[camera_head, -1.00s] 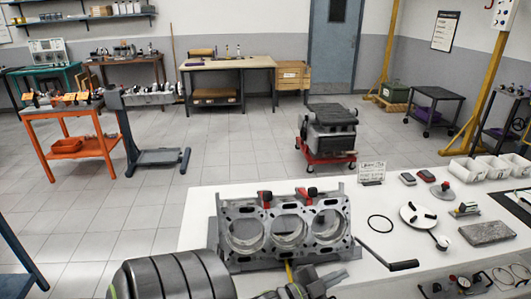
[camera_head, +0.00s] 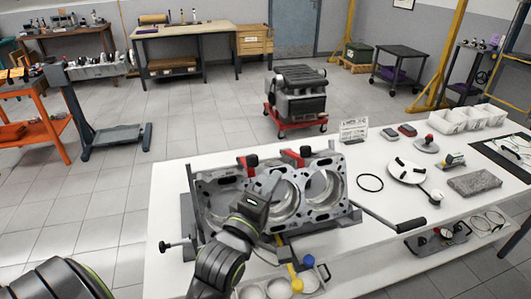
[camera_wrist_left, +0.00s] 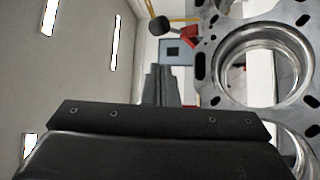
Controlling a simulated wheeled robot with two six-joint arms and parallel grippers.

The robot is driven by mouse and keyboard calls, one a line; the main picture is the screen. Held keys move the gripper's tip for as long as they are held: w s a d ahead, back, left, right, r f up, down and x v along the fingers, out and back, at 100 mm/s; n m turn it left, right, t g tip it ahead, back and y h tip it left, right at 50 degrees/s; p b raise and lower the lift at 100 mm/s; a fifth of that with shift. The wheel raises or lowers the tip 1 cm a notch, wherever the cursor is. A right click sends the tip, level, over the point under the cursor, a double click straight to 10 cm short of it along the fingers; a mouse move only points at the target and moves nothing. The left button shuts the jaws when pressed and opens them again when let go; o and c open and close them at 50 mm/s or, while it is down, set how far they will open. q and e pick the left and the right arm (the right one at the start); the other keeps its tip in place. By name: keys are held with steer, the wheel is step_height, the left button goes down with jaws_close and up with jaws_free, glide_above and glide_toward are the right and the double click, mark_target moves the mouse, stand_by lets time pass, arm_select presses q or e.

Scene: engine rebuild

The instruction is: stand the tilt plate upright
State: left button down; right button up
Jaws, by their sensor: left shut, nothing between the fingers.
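The grey engine block face (camera_head: 285,200), with round bores, sits tilted toward me on the dark tilt plate (camera_head: 188,222) at the white table's front. Most of the plate is hidden behind the block. Two red clamps (camera_head: 248,162) with black knobs show at the top edge. A black-gripped crank handle (camera_head: 410,225) sticks out at the right. My left gripper (camera_head: 268,190) is shut and empty, in front of the block's left-middle bores; contact cannot be told. In the left wrist view, its fingers (camera_wrist_left: 160,85) point past the block (camera_wrist_left: 262,62) at right. My right gripper is out of view.
A black ring (camera_head: 370,183), a round white plate (camera_head: 407,171), a grey slab (camera_head: 474,183) and white bins (camera_head: 467,119) lie to the right on the table. An engine on a red stand (camera_head: 297,97) stands behind.

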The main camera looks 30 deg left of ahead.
arm_select(q)
steer(key=w+r+p, duration=0.2)
steer(key=w, duration=0.7)
steer(key=shift+w+a+p, duration=0.3)
steer(key=shift+a+p, duration=0.1)
steer(key=shift+a, duration=0.05)
